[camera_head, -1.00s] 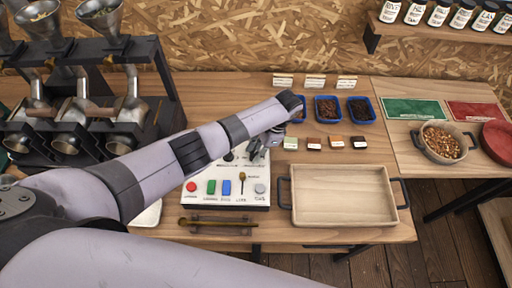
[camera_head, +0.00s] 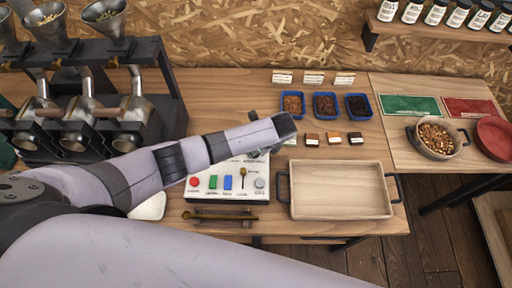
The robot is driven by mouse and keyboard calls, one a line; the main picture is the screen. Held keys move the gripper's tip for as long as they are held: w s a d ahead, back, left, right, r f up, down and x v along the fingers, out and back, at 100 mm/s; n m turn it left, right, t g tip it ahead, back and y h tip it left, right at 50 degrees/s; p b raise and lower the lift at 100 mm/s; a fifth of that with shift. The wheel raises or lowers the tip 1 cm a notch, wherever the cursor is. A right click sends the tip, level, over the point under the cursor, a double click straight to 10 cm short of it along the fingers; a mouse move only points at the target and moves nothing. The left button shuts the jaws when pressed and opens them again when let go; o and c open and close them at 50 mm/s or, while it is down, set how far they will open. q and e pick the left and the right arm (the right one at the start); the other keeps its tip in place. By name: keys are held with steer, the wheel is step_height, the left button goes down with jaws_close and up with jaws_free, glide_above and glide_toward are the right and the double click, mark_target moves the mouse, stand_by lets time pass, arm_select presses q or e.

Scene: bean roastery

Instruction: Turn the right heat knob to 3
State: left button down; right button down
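The white control panel (camera_head: 208,186) stands on the wooden table, left of the wooden tray. Its front row shows a red button (camera_head: 194,182), a green switch (camera_head: 213,182), a blue switch (camera_head: 227,183), a small brass lever (camera_head: 243,174) and a grey round button (camera_head: 260,183). My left arm crosses over the back of the panel and covers most of its upper part, so the right heat knob and its setting cannot be made out. My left gripper is hidden behind the arm's end, and its fingers cannot be read. My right gripper is not in view.
A wooden tray (camera_head: 340,212) with dark handles stands right of the panel. Blue bins (camera_head: 325,105) and small coloured blocks (camera_head: 333,138) sit behind it. A brass rod (camera_head: 218,215) lies in front of the panel. Metal hoppers (camera_head: 105,15) stand at left.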

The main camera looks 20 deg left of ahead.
arm_select(q)
steer(key=shift+m+t, duration=0.3)
steer(key=shift+m, duration=0.5)
steer(key=shift+h, duration=0.3)
steer(key=c, duration=1.3)
jaws_free()
steer(key=v, duration=1.2)
steer(key=shift+s, duration=0.1)
